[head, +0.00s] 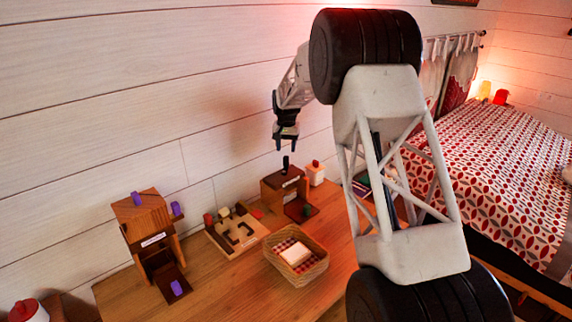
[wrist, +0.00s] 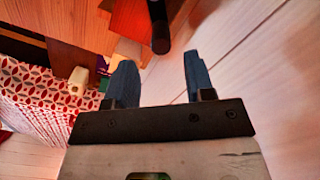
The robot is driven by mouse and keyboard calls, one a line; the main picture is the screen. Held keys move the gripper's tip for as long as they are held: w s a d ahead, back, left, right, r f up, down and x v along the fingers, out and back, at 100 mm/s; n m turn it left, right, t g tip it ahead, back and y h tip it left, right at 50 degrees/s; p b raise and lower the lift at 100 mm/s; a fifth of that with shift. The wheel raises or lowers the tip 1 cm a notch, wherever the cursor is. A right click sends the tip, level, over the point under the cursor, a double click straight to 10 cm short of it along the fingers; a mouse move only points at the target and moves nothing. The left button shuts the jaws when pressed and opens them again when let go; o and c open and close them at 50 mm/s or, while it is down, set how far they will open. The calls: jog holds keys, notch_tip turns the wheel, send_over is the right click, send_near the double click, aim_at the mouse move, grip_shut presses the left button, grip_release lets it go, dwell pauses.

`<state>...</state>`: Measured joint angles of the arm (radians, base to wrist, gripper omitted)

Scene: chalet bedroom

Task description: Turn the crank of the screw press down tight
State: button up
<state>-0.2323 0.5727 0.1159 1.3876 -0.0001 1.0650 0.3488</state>
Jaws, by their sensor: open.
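A brown wooden box-like device (head: 283,186) with a pale label stands on the wooden table by the wall. A black upright handle (head: 285,164) stands over its top; I take this for the screw press and its crank. A small green piece sits low at its front. In the wrist view the handle (wrist: 158,28) is a dark round-ended rod just beyond and between my fingertips. My gripper (wrist: 155,75) is open and empty, its two blue-grey fingers apart. In the head view my gripper (head: 284,139) hangs above the handle, with a small gap between them.
A wooden device with purple knobs (head: 150,226) stands at the left. Between lie a wooden tray with blocks (head: 231,249) and a wicker basket (head: 314,270) with checked cloth. A white canister (head: 316,177) stands just right of the press. The wall is close behind.

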aim_at(285, 157)
jog(key=shift+f, duration=0.2)
dwell(0.3)
jog(key=shift+f, duration=3.75)
jog(key=c, duration=0.9)
jog(key=shift+a, duration=0.1)
jog(key=shift+a+n, duration=0.1)
jog(key=shift+n, duration=0.3)
